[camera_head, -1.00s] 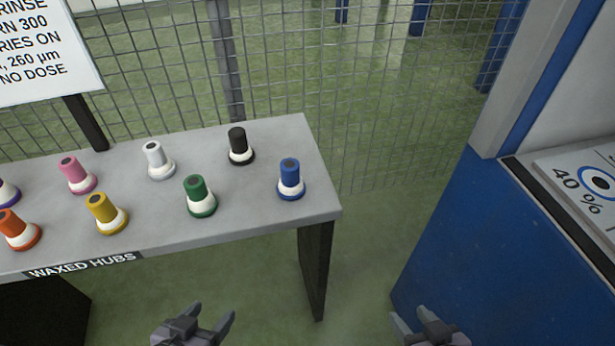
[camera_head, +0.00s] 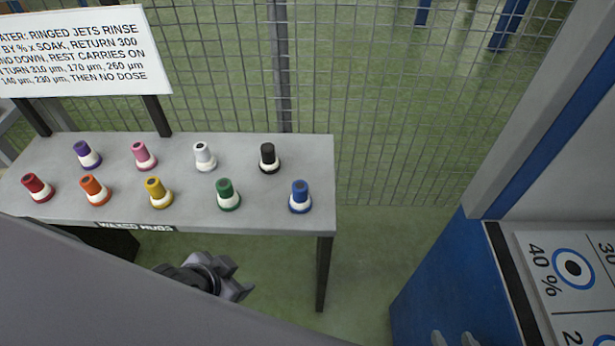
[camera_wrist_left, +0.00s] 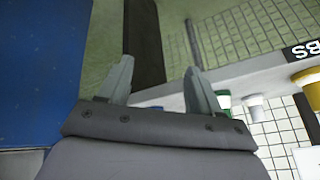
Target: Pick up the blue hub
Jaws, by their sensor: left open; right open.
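The blue hub (camera_head: 300,197) stands upright at the front right corner of the grey table, with a white band above its blue base. My left gripper (camera_head: 238,280) is in front of the table and below its top, to the left of the blue hub and apart from it. The left wrist view shows its two fingers spread with nothing between them (camera_wrist_left: 160,82). A small bluish patch behind the palm there may be the hub, mostly hidden. My right gripper (camera_head: 454,339) shows only its fingertips at the bottom edge, apart and empty.
The green hub (camera_head: 228,195) stands left of the blue one, the black hub (camera_head: 268,158) behind it. Several other hubs fill the table (camera_head: 262,214). A table leg (camera_head: 322,272) stands below. A wire fence is behind; a blue cabinet (camera_head: 432,275) is at right.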

